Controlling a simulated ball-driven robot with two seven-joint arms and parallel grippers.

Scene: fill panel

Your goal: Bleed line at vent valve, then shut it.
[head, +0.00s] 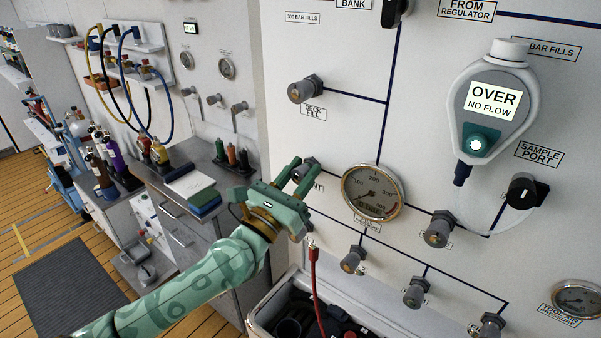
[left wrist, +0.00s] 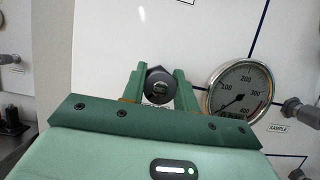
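The vent valve (head: 310,164) is a dark grey knob on the white panel, left of the round gauge. My green left gripper hides much of it and part of its label. My left gripper (head: 300,175) reaches the valve from the lower left. The sampler (head: 494,98) reads "OVER NO FLOW". My right gripper is out of view.
The neck fill valve (head: 305,89) is above the vent valve. Several more knobs sit right and below, including one by the gauge (head: 439,230). A red hose (head: 315,285) hangs below my gripper into an open case (head: 262,318). A grey workbench (head: 180,165) stands to the left.

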